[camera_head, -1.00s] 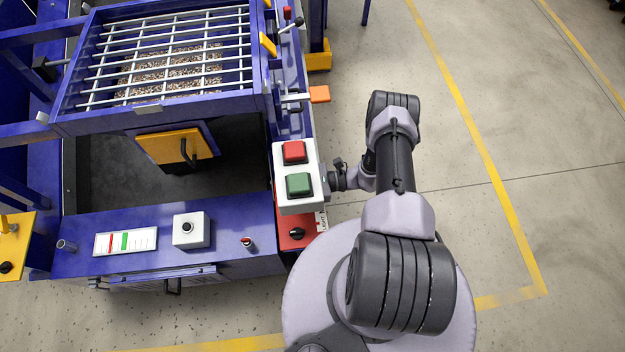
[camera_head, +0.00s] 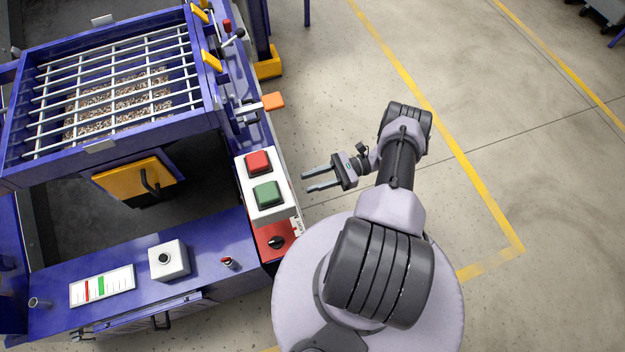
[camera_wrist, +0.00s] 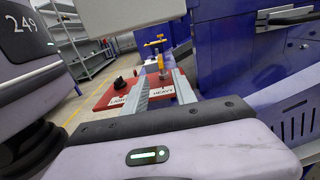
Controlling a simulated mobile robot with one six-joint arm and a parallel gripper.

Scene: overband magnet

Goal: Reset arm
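My gripper (camera_head: 304,182) is open and empty in the head view, with its two parallel fingers apart and pointing left. It is over the floor side, just right of the white box with a red button (camera_head: 258,162) and a green button (camera_head: 267,194), with a small gap visible between them. In the wrist view my gripper (camera_wrist: 163,86) shows two separated fingers with nothing between them. Beyond them is a red panel (camera_wrist: 105,98) with a black knob and labels reading LIGHT and HEAVY. My arm is bent, its elbow out to the right.
The blue machine (camera_head: 205,240) fills the left, with a barred grate (camera_head: 110,95) and a yellow hatch (camera_head: 132,178). An orange-handled lever (camera_head: 273,101) juts from its right side. Open floor with a yellow line (camera_head: 460,150) lies to the right. Shelving (camera_wrist: 75,40) shows in the wrist view.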

